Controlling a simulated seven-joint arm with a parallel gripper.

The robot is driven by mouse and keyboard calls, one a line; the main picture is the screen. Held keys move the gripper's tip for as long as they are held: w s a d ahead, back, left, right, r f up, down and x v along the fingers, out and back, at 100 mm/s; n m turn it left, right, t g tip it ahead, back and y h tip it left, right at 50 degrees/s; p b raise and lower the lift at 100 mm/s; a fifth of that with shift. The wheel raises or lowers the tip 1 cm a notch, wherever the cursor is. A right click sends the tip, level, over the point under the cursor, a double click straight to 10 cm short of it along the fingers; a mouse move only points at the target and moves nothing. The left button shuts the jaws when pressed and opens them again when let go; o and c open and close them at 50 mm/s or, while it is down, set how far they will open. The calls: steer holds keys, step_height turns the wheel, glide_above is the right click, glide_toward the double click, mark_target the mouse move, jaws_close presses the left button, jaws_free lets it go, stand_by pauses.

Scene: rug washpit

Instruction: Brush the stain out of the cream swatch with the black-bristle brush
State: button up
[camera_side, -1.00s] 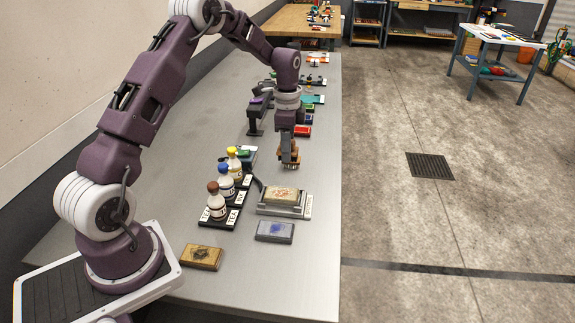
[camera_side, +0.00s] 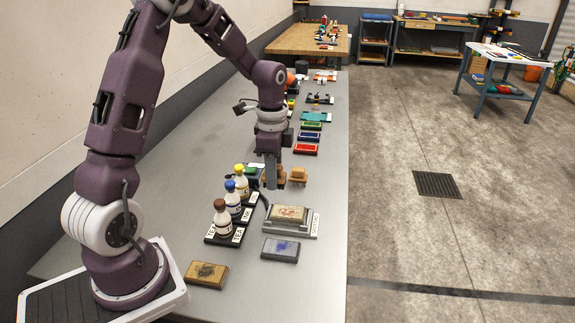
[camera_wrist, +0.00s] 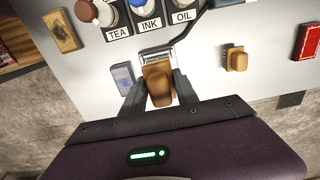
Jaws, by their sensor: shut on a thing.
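A cream swatch (camera_side: 288,213) with a reddish-brown stain lies in a grey metal holder (camera_side: 290,229) with a label on its right side. My gripper (camera_side: 273,184) is shut on a wooden brush (camera_wrist: 157,82), just behind the holder in the side view. The brush's bristles are hidden in the wrist view and too small to judge in the side view. A second wooden brush (camera_side: 298,175) stands on the bench right of my gripper; it also shows in the wrist view (camera_wrist: 236,60). In the wrist view the held brush covers most of the holder (camera_wrist: 156,56) and hides the swatch.
Bottles with brown (camera_side: 222,219), blue (camera_side: 232,197) and yellow (camera_side: 241,182) caps stand left of the holder, behind TEA, INK and OIL labels. A blue-stained grey swatch (camera_side: 280,250) and a dark-stained tan swatch (camera_side: 206,274) lie nearer. The near right bench is clear.

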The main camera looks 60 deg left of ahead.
mark_target(273, 210)
steer(key=shift+s+d, duration=0.1)
steer(key=shift+s, duration=0.15)
steer(key=shift+f, duration=3.35)
steer(key=shift+w+d+f, duration=0.15)
steer(key=shift+w+f, duration=0.05)
steer(key=shift+f, duration=0.2)
steer(key=shift+w+d+f, duration=0.15)
steer(key=shift+f, duration=0.2)
jaws_close()
steer(key=shift+w+d, duration=2.4)
steer(key=shift+s+a, duration=2.8)
steer(key=shift+d+r, duration=0.1)
steer(key=shift+r, duration=4.05)
steer(key=shift+f, duration=0.2)
